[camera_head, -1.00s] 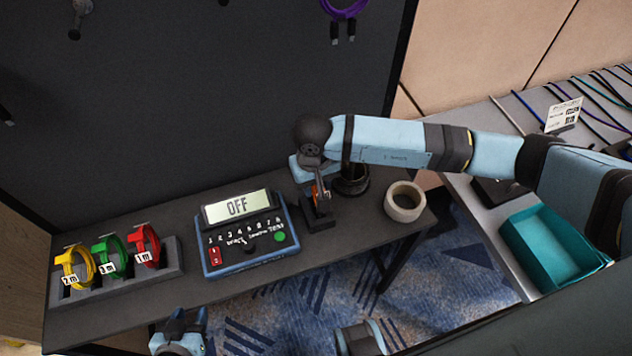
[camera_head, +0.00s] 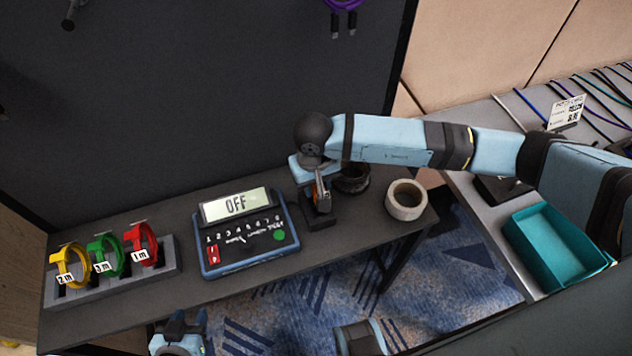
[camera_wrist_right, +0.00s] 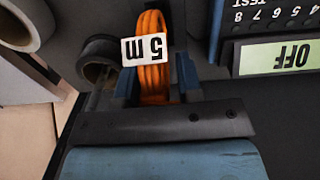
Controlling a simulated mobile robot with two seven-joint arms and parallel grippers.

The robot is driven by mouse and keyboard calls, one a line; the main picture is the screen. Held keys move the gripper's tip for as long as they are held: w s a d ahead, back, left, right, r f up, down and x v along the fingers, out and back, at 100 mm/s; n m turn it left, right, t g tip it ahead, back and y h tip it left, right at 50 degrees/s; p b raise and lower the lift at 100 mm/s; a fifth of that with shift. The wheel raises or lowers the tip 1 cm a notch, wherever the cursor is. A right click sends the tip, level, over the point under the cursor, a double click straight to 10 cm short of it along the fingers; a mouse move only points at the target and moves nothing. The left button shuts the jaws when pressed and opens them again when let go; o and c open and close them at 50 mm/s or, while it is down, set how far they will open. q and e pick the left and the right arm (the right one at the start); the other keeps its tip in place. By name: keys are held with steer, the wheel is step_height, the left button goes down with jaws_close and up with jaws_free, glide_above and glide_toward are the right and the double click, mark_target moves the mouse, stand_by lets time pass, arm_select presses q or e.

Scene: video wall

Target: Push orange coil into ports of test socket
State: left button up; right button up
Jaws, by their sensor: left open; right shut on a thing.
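The orange coil (camera_wrist_right: 153,70) with a white "5 m" label (camera_wrist_right: 147,50) is between the fingers of my right gripper (camera_wrist_right: 155,92) in the right wrist view. In the head view the right gripper (camera_head: 318,192) points down at a small dark block, the likely test socket (camera_head: 321,222), right of the tester. A sliver of orange (camera_head: 317,186) shows there. The wrist hides most of the coil, and I cannot tell how deep its ends sit in the ports. My left gripper (camera_head: 180,325) is open and empty at the bottom edge, in front of the table.
The blue tester (camera_head: 247,248) reads "OFF". A grey rack (camera_head: 165,272) at left holds yellow, green and red coils. A black tape roll (camera_head: 352,180) and a white roll (camera_head: 406,200) stand right of the socket. A teal tray (camera_head: 558,247) sits on the side table.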

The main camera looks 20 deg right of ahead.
arm_select(q)
steer(key=shift+f+b, duration=0.25)
steer(key=shift+b, duration=0.05)
arm_select(e)
steer(key=shift+f, duration=0.15)
arm_select(q)
steer(key=shift+f+b, duration=0.35)
steer(key=shift+b, duration=0.05)
arm_select(e)
steer(key=shift+f, duration=0.3)
steer(key=o, duration=1.1)
steer(key=shift+c, duration=0.2)
arm_select(q)
steer(key=shift+w+d+r, duration=0.1)
steer(key=shift+w+r, duration=0.05)
steer(key=shift+r, duration=0.15)
steer(key=shift+w+d+b, duration=0.1)
steer(key=shift+b, duration=0.25)
arm_select(e)
step_height(320, 180, up, 14)
steer(key=shift+a, duration=0.25)
steer(key=shift+f, duration=0.1)
